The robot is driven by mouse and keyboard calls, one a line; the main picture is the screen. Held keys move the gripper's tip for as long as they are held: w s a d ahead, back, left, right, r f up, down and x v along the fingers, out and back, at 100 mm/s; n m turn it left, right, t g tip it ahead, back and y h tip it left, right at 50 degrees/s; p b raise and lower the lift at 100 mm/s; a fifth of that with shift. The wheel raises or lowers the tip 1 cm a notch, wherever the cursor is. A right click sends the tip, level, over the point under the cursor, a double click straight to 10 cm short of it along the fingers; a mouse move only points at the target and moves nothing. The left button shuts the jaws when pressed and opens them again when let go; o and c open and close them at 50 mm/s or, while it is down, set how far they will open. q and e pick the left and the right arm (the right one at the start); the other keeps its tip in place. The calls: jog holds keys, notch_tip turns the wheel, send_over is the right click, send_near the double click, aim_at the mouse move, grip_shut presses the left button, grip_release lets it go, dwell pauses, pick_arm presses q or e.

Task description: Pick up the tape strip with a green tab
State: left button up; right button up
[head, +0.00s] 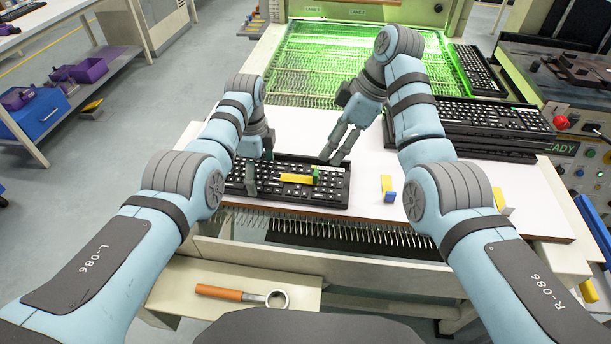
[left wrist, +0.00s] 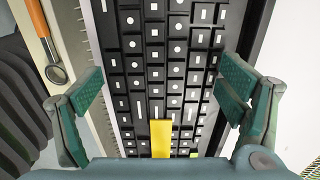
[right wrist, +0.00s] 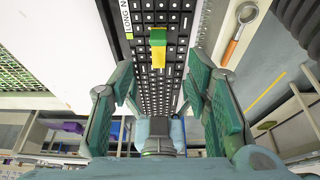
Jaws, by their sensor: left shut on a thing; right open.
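The yellow tape strip (head: 296,179) with its green tab (head: 316,176) lies across the keys of a black keyboard (head: 236,188) on the white table. In the right wrist view the yellow strip (right wrist: 158,60) and green tab (right wrist: 158,36) show ahead of the fingers. My left gripper (head: 259,166) is shut across the keyboard's width near its left end, one finger on each long side; the strip (left wrist: 161,136) shows low in its view. My right gripper (head: 333,158) is open and empty, above the keyboard's far edge near the green tab.
A yellow strip with a blue tab (head: 388,190) stands on the table right of the keyboard. Stacked keyboards (head: 490,125) are at the right. A green-lit conveyor (head: 345,60) lies behind. An orange-handled tool (head: 235,294) lies on the lower shelf in front.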

aim_at(319, 181)
jog(key=x, duration=1)
jog(key=shift+w+d+f, duration=0.1)
jog(key=shift+w+d, duration=0.05)
jog(key=shift+d, duration=0.25)
jog(key=c, duration=0.9)
notch_tip(319, 181, up, 10)
jog(key=shift+r, duration=0.1)
jog(key=shift+o, duration=0.4)
grip_shut()
